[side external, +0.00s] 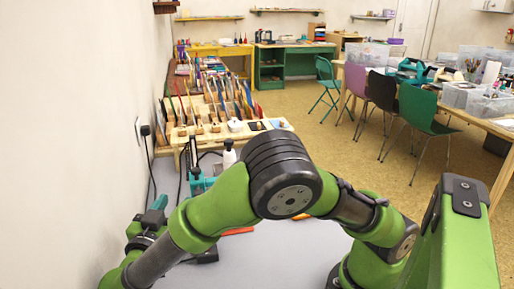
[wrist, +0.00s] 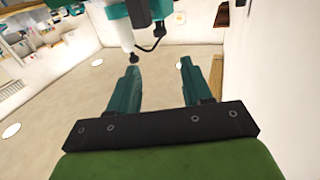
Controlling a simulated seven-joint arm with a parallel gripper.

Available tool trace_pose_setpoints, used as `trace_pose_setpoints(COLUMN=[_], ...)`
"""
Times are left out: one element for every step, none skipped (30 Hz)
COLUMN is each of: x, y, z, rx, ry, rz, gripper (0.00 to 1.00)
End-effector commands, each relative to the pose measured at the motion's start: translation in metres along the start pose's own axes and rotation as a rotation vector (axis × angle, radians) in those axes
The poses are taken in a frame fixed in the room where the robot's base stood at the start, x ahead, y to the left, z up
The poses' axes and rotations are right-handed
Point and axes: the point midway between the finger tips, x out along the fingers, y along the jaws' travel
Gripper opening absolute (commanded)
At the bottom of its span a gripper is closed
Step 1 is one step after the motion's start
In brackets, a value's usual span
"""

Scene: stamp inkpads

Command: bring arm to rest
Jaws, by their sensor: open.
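My gripper (wrist: 158,62) is open in the wrist view, its two teal fingers spread apart with nothing between them. The wrist picture looks tilted or upside down, with a pale surface bearing round white spots behind the fingers. My green arm (side external: 285,185) fills the lower part of the side external view, bent over the grey table (side external: 270,255).
A white bottle with a black tip (side external: 229,155) stands beside teal equipment (side external: 196,181) beyond my arm; a similar white piece (wrist: 125,32) shows near my fingers. An orange strip (side external: 237,231) lies on the table. A wall (side external: 75,130) is close at left.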

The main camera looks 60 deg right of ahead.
Motion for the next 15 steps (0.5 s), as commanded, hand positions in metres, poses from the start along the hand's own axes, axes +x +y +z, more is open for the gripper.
trace_pose_setpoints(x=[-0.0032, -0.0041, -0.0050, -0.0053, -0.0055, -0.0055, -0.0055, -0.0054, -0.0054, -0.0053, -0.0053, -0.0053, -0.0052, -0.0052, -0.0052], y=[0.0000, 0.0001, 0.0002, 0.0003, 0.0003, 0.0003, 0.0003, 0.0003, 0.0002, 0.0002, 0.0002, 0.0002, 0.0002, -0.0001, -0.0011], z=[0.0000, 0.0000, -0.0001, -0.0001, -0.0002, -0.0002, -0.0001, -0.0001, -0.0001, -0.0001, -0.0001, -0.0001, -0.0001, -0.0001, 0.0001], rx=[0.000, 0.000, 0.001, 0.001, 0.001, 0.001, 0.001, 0.001, 0.001, 0.001, 0.001, -0.002, -0.007, -0.018, -0.042], ry=[0.000, 0.000, 0.000, 0.000, 0.000, 0.000, 0.000, 0.000, 0.000, 0.000, 0.000, 0.000, 0.000, 0.000, -0.001], rz=[-0.001, 0.000, 0.001, 0.001, 0.001, 0.001, 0.001, 0.001, 0.001, 0.001, 0.001, 0.001, 0.001, -0.001, -0.006], gripper=[0.49, 0.49, 0.49, 0.49, 0.49, 0.49, 0.49, 0.49, 0.49, 0.49, 0.49, 0.49, 0.49, 0.49, 0.49])
